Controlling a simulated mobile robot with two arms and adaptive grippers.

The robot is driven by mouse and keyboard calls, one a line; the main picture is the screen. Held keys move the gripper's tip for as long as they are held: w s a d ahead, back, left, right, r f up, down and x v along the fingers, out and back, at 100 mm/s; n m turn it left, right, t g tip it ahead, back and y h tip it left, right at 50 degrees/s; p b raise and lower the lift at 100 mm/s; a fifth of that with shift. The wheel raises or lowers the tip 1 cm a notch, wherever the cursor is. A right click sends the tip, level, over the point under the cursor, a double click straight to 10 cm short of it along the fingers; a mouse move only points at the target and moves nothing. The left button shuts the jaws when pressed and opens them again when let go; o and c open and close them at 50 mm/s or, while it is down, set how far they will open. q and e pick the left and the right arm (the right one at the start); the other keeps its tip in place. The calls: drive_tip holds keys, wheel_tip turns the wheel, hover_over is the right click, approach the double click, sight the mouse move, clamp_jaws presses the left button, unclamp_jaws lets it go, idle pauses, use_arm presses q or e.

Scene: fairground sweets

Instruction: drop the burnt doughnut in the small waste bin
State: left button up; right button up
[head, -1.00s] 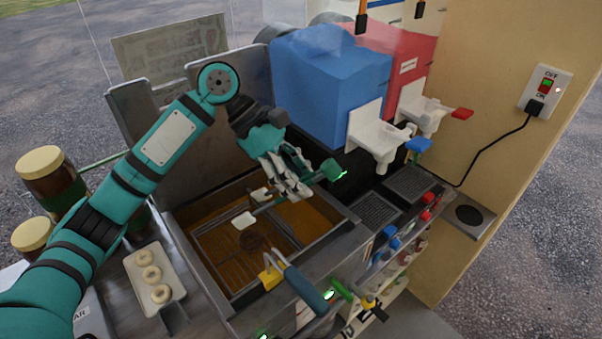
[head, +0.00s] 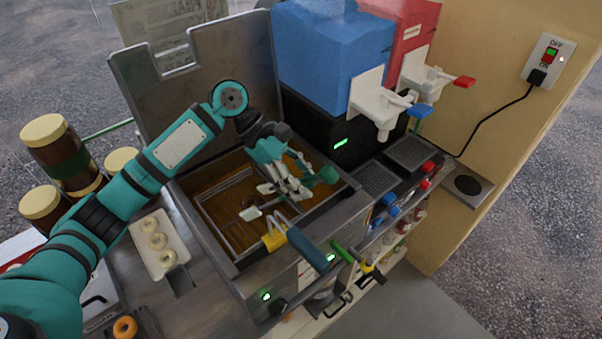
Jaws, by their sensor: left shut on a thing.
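My left gripper (head: 284,172) is over the open fryer (head: 172,190), shut on what look like green-handled tongs (head: 327,175). Two pale paddle tips of the tongs (head: 250,213) reach down to the brown oil. A small dark shape by the tips is probably the burnt doughnut (head: 248,203); it is partly hidden, and I cannot tell whether the tips touch it. I cannot make out the small waste bin. My right gripper is out of view.
A tray (head: 178,284) with several pale doughnuts lies left of the fryer. An orange-brown doughnut (head: 125,328) is at the bottom left. A blue handle (head: 307,247) sticks out over the fryer's front. Blue (head: 330,60) and red (head: 412,35) dispensers stand behind right.

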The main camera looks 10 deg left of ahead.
use_arm(q)
clamp_jaws()
drive_tip(key=shift+r, duration=2.5)
